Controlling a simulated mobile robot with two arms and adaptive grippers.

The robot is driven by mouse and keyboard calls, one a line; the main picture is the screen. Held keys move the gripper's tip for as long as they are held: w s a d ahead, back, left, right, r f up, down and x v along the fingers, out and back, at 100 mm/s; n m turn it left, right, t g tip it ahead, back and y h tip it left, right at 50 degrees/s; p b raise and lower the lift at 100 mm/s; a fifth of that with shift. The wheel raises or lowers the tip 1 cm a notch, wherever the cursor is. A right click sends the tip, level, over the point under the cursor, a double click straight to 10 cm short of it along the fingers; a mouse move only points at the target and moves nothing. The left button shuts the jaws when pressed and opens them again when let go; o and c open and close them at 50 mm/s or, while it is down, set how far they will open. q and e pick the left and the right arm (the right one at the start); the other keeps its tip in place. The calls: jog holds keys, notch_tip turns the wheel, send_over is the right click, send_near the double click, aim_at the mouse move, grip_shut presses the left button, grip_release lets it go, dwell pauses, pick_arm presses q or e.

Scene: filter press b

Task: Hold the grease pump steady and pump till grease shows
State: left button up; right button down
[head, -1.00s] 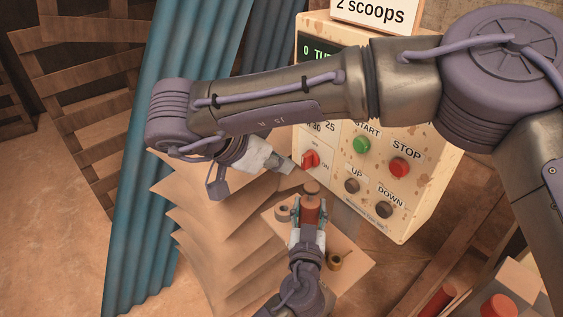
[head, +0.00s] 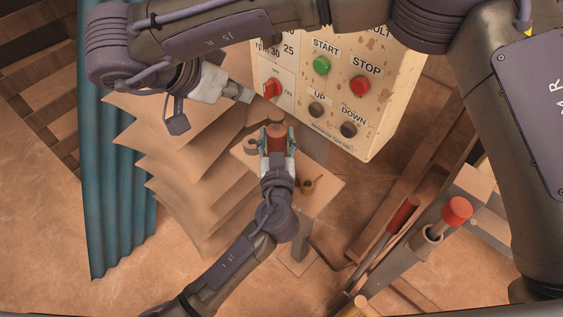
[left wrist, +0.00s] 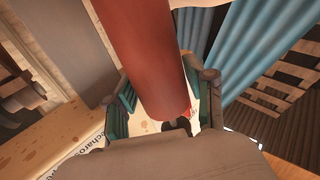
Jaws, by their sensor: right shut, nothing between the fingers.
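The grease pump (head: 276,146) looks to be the red cylinder with a round brown top, upright above a small tan stand (head: 321,184). My left gripper (head: 277,139) has its teal fingers on both sides of it and appears shut on it. In the left wrist view the red body (left wrist: 140,50) fills the space between the fingers (left wrist: 163,100). My right gripper (head: 247,96) is shut and empty, up and left of the pump's top, apart from it. I cannot make out any grease.
A control panel (head: 335,115) with a red switch (head: 272,89) and several buttons stands close behind. Wavy tan sheets (head: 185,160) and blue corrugated metal (head: 115,220) are at the left. A red-capped part (head: 456,209) and rails are at the right.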

pick_arm(q)
jog(key=shift+o, duration=1.4)
jog(key=s, duration=1.2)
jog(key=shift+a, duration=0.1)
